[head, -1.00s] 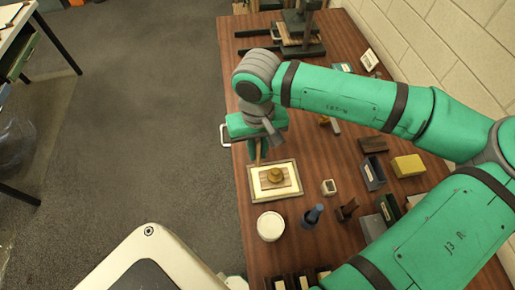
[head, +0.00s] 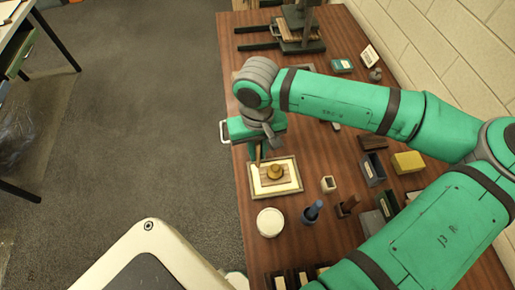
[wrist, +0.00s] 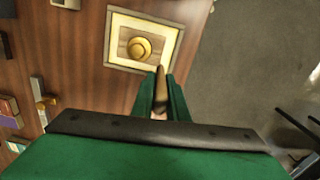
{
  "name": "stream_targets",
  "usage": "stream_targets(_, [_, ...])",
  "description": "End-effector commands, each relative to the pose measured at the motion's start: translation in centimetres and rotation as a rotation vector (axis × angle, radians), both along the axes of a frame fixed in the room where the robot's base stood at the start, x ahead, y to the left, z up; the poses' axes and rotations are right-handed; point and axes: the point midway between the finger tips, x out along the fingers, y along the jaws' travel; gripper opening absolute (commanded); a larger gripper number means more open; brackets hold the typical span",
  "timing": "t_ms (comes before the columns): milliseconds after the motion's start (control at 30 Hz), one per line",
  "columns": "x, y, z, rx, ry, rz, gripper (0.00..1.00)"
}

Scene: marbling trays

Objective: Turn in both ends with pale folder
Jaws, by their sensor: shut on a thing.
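My gripper (head: 257,148) is shut on a slim tan tool (wrist: 160,84), which looks like the folder. In the head view the tool (head: 257,156) points down by the far left corner of a pale-rimmed tray (head: 299,187); I cannot tell whether its tip touches. The tray (wrist: 111,38) also shows ahead of the fingers in the wrist view. Pale paper (head: 264,189) lies in it, under a brown board (head: 287,179) with a round brass weight (head: 275,171) on top. The paper's ends look flat, but the fine detail is too small to tell.
A white round pot (head: 270,222) and a dark blue bottle (head: 313,211) stand near the tray. A small pale block (head: 328,184), dark boxes (head: 373,170) and a yellow block (head: 408,162) are to the right. A press (head: 299,35) stands at the far end.

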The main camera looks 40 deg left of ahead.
Motion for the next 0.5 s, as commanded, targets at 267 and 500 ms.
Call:
stream_targets(267, [0.0, 0.0, -0.7, -0.001, 0.001, 0.000, 0.00])
stream_targets(500, [0.0, 0.0, -1.3, -0.001, 0.000, 0.000, 0.00])
